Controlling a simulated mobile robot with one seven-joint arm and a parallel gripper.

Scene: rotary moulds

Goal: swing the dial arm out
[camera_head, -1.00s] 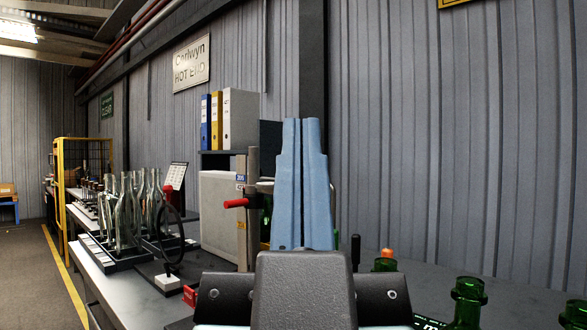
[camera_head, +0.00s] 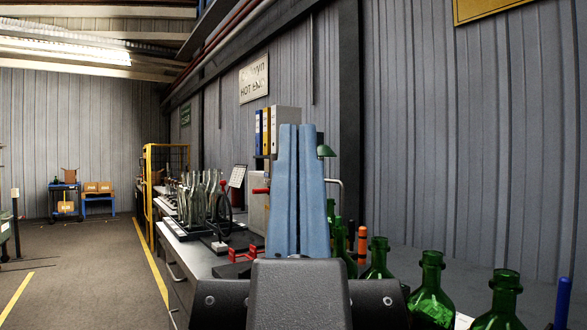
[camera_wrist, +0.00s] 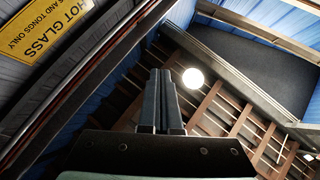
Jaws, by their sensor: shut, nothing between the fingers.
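My gripper (camera_head: 297,128) is shut and empty, its pale blue fingers pointing up in the head view. In the wrist view my gripper (camera_wrist: 160,74) is also shut, with only the ceiling and wall beyond it. I cannot make out a dial arm for certain. My gripper hides part of the bench behind.
Green bottles (camera_head: 431,291) stand along the bench at right, near my arm. Clear bottles in a rack (camera_head: 188,198) stand farther left. A low red holder (camera_head: 243,254) is near the bench's front edge. Open floor (camera_head: 80,275) with yellow lines lies at left.

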